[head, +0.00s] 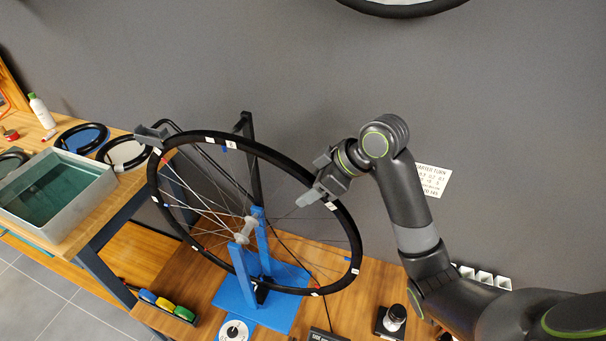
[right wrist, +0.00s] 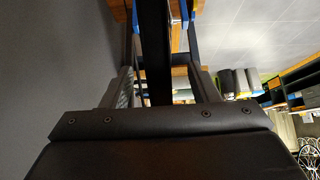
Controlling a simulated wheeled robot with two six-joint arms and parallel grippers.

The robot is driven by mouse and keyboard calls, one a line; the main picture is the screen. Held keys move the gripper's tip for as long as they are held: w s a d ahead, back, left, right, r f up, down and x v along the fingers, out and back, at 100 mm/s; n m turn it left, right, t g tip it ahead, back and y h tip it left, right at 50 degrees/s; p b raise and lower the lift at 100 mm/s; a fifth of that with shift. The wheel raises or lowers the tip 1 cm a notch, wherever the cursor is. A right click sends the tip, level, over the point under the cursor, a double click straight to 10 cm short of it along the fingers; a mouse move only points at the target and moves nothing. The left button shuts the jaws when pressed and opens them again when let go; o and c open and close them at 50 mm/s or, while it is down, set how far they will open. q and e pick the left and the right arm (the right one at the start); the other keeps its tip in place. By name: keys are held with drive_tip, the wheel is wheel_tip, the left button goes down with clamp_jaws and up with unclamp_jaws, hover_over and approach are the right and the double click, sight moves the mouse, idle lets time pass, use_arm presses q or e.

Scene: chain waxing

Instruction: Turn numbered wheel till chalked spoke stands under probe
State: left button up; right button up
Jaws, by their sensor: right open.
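The wheel (head: 278,157) has a black tyre with white number tags and stands upright in a blue truing stand (head: 237,268). A grey block (head: 150,136) that looks like the probe sits at the rim's upper left. Several spokes (head: 196,190) towards the upper left look pale; I cannot tell which one is chalked. My right gripper (head: 314,193) is open at the rim's upper right. In the right wrist view its fingers (right wrist: 166,88) stand apart with the black tyre (right wrist: 154,45) between them; contact cannot be told. My left gripper is not in view.
A grey tank (head: 95,190) of greenish liquid stands on the left bench. Blue, yellow and green pieces (head: 166,305) sit at the table's front edge. A white disc (head: 236,331) and a small jar (head: 395,317) are near the front. A wall notice (head: 434,181) hangs behind my right arm.

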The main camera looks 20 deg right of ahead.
drive_tip(key=shift+s+d+r+p, duration=0.1)
drive_tip(key=shift+r+p, duration=0.2)
drive_tip(key=shift+p, duration=0.1)
drive_tip(key=shift+p+v, duration=1.1)
drive_tip(key=shift+p, duration=0.15)
drive_tip(key=v, duration=0.7)
